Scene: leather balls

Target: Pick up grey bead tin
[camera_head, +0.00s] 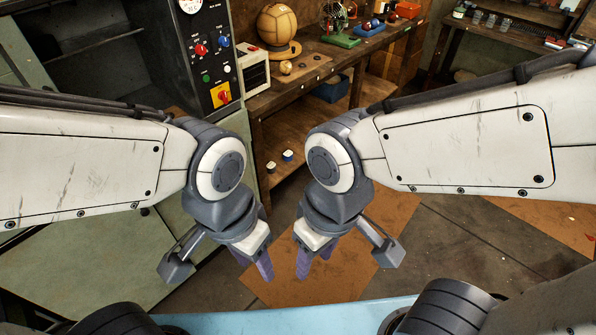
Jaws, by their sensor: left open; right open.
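I cannot make out a grey bead tin for certain in the head view. Two small tins or cups sit on the lower shelf of the wooden bench: one pale with a dark band (272,167), one pale and bluish (287,155). Several small grey jars (490,20) stand on the back right bench, too small to tell apart. My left gripper (253,262) and my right gripper (315,258) hang side by side at the lower middle, pointing down. Both are open and empty, apart from each other and touching nothing visible.
A dark control cabinet (205,60) stands left. Brown board (345,275) covers the floor below my grippers.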

